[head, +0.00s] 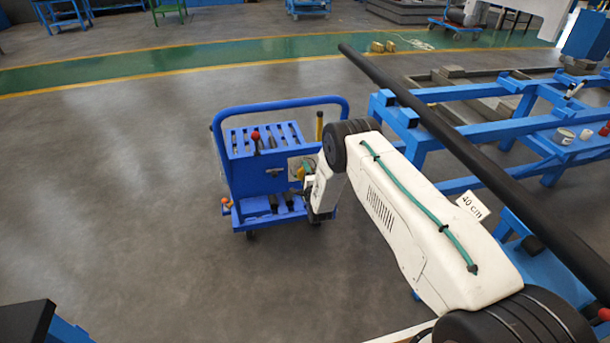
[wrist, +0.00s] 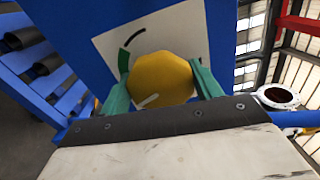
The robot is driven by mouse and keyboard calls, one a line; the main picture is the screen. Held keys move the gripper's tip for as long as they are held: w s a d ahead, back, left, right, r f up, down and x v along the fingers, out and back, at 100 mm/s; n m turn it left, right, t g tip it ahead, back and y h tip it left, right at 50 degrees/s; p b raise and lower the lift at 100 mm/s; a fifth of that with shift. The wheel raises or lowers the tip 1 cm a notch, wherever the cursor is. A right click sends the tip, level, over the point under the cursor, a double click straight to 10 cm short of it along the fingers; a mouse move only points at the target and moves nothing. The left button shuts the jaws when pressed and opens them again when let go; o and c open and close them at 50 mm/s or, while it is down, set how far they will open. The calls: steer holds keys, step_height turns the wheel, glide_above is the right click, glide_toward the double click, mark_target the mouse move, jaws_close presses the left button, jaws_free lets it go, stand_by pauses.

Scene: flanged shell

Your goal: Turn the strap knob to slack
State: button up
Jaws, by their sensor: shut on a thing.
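The yellow strap knob (wrist: 162,78) is a many-sided disc in the middle of the wrist view. It sits in front of a white plate (wrist: 190,32) on a blue panel. A short pale line shows on the knob's lower left, and a black arc is printed on the plate above and left of it. My gripper (wrist: 162,84) has its green fingers on the left and right sides of the knob, shut on it. In the head view my gripper (head: 305,178) is at the right side of the blue cart (head: 240,172), partly hidden by my arm.
The cart has a raised blue handle (head: 282,102), a red-topped lever (head: 256,137) and a yellow post (head: 319,124). A blue frame (head: 450,130) with a long black bar (head: 480,165) stands on the right. The floor left of the cart is clear.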

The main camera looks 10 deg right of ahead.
steer(key=n, duration=0.4)
steer(key=shift+f+n, duration=0.1)
steer(key=shift+n, duration=0.2)
steer(key=n, duration=0.4)
steer(key=shift+n, duration=0.3)
steer(key=n, duration=0.3)
steer(key=shift+f+n, duration=0.1)
steer(key=shift+n, duration=0.2)
steer(key=n, duration=0.4)
steer(key=shift+d+n, duration=0.1)
steer(key=shift+n, duration=0.2)
steer(key=n, duration=0.7)
steer(key=shift+d, duration=0.1)
steer(key=n, duration=0.3)
steer(key=shift+n, duration=0.3)
steer(key=shift+d+n, duration=0.1)
steer(key=shift+n, duration=1.8)
